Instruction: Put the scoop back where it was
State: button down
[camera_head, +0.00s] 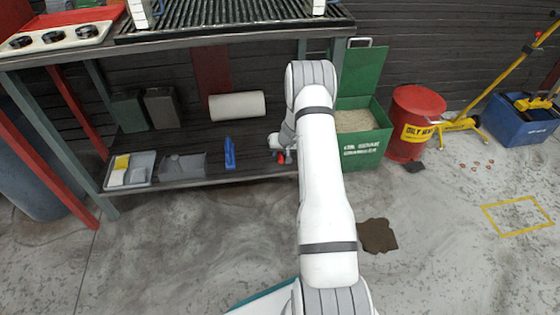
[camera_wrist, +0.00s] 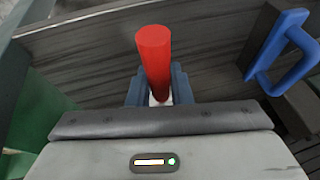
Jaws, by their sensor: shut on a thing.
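The scoop's red handle (camera_wrist: 154,60) stands up between the fingers of my gripper (camera_wrist: 155,90) in the wrist view. My gripper is shut on it. The rest of the scoop is hidden behind the gripper body. In the head view my gripper (camera_head: 283,157) is small and partly hidden by my arm. It is at the right end of the bench's lower shelf (camera_head: 190,182), just left of the green granule bin (camera_head: 362,150). I cannot tell whether the scoop touches the shelf.
A blue-handled object (camera_head: 230,153) stands on the shelf left of my gripper; its handle also shows in the wrist view (camera_wrist: 285,50). Grey trays (camera_head: 183,167) and a white roll (camera_head: 237,106) are farther left. A red oily-waste can (camera_head: 413,120) stands right. A dark patch (camera_head: 378,236) marks the floor.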

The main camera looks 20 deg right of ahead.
jog(key=shift+f+b, duration=0.65)
jog(key=shift+f, duration=1.3)
jog(key=shift+f+b, duration=0.25)
jog(key=shift+b, duration=0.05)
jog(key=c, duration=1.3)
grip_release()
jog(key=shift+r, duration=0.1)
